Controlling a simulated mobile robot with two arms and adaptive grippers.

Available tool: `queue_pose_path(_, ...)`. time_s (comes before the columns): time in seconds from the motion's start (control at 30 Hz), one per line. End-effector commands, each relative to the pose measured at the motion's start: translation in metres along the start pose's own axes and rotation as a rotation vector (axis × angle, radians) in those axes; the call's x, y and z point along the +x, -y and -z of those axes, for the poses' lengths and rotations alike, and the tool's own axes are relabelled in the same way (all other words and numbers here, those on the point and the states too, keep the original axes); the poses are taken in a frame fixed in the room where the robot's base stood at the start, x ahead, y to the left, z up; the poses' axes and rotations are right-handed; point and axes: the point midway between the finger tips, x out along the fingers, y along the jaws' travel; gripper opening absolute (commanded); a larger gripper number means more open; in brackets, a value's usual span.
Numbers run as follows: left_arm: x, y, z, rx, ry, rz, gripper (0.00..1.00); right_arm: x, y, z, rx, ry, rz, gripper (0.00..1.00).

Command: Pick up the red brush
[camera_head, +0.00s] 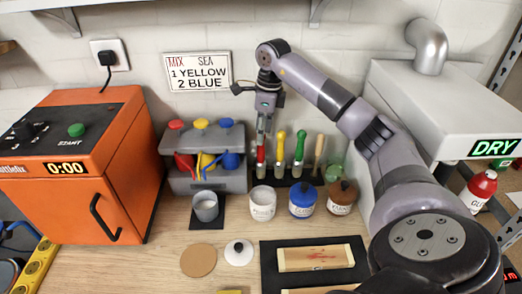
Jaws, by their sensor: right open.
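The red brush (261,156) stands upright at the left end of a dark brush holder (290,182) near the back wall. Its upper part is hard to make out behind my gripper, and its foot is hidden behind a white jar (262,206). My right gripper (263,138) points down at the top of the red brush. It is open, with its fingers at the handle top. I cannot tell whether they touch it. My left gripper is not in view.
Yellow (281,148), green (299,150) and wooden (319,152) brushes stand to the right in the holder. Blue (303,202) and brown-topped (341,198) jars stand in front. A grey dispenser (207,183) is close on the left, behind a grey cup (205,207). An orange oven (120,200) stands far left.

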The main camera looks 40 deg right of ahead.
Motion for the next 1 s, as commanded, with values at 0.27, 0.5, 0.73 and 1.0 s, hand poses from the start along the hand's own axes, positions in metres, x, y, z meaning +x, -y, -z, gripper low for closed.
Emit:
queue_pose_path(0.27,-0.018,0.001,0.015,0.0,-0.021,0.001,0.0,0.025,0.001,0.003,0.0,-0.003,-0.005,0.44)
queue_pose_path(0.5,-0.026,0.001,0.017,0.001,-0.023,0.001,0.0,0.055,0.002,0.004,-0.001,-0.001,-0.002,0.44)
queue_pose_path(0.73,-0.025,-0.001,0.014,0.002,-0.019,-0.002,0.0,0.057,0.003,0.004,-0.001,0.001,0.0,0.44)
queue_pose_path(1.0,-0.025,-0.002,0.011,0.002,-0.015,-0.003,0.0,0.057,0.003,0.004,-0.001,0.0,0.0,0.26)
